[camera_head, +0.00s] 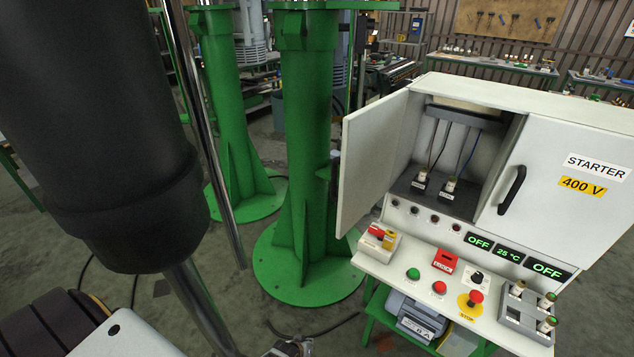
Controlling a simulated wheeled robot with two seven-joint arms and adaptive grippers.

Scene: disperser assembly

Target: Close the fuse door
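The white control cabinet (570,112) stands at the right. The right door (560,185), with a black handle (512,190) and the labels "STARTER" and "400 V", is shut.
Below the doors a sloped panel holds a green button (413,274), a red stop button (475,297) and a rack of small fuses (528,312). A green column (306,150) stands left of the open door. A large black cylinder (100,130) fills the upper left.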

